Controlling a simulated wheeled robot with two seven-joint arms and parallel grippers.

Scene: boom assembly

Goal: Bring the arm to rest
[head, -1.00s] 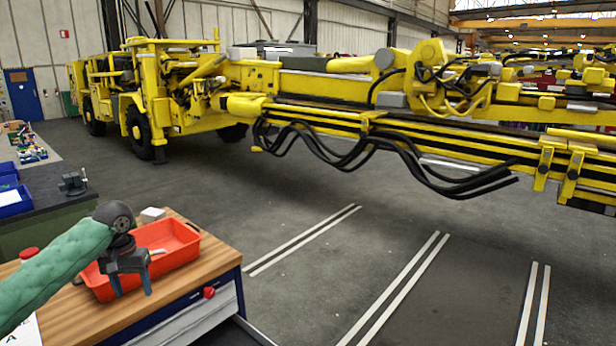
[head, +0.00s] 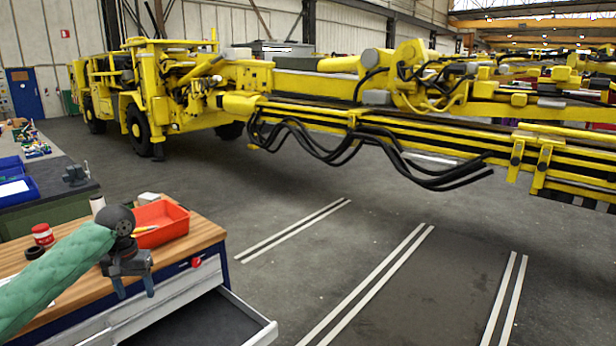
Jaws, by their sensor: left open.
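My left arm, in a green padded sleeve (head: 60,275), comes in from the lower left. Its dark gripper (head: 134,289) points down with two separate grey-blue fingers, open and with nothing between them. It shows in front of the near edge of the wooden workbench (head: 205,232), to the left of the open drawer (head: 210,322). Whether it touches anything cannot be told, but it looks free. My right gripper is not in view.
A red tray (head: 176,228) stands on the bench, with a red-lidded tin (head: 42,234) and a black ring (head: 35,252) to its left. A yellow boom machine (head: 190,95) stands behind. The marked grey floor between is clear.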

